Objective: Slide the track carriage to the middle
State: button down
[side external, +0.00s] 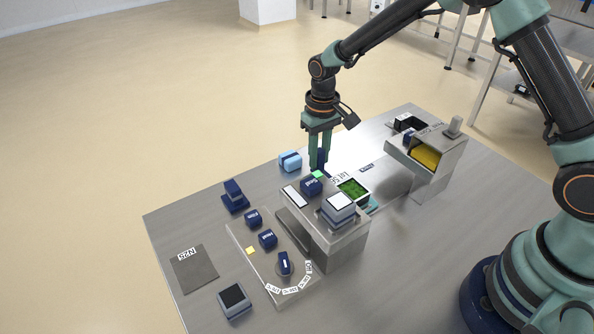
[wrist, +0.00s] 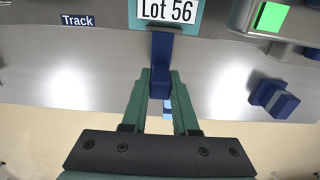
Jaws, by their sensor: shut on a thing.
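The track carriage (side external: 373,206) is a teal plate bearing a tray with green contents (side external: 353,189) and a Lot 56 label. In the side view it stands right behind the grey sealer housing, which hides part of it. A dark blue handle (wrist: 162,50) sticks out from the carriage's edge in the wrist view, below the Lot 56 label (wrist: 167,11). My gripper (side external: 319,165) points down at the far side of the carriage. Its green fingers, also in the wrist view (wrist: 161,80), are shut on the handle, one on each side.
The grey sealer housing (side external: 338,250) stands close in front of the carriage. A grey station with a yellow chute (side external: 424,158) stands at the right. A light blue block (side external: 290,161) lies left of my gripper.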

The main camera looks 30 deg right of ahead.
jog(key=shift+d, duration=2.1)
jog(key=c, duration=0.7)
grip_release()
jog(key=shift+r, duration=3.5)
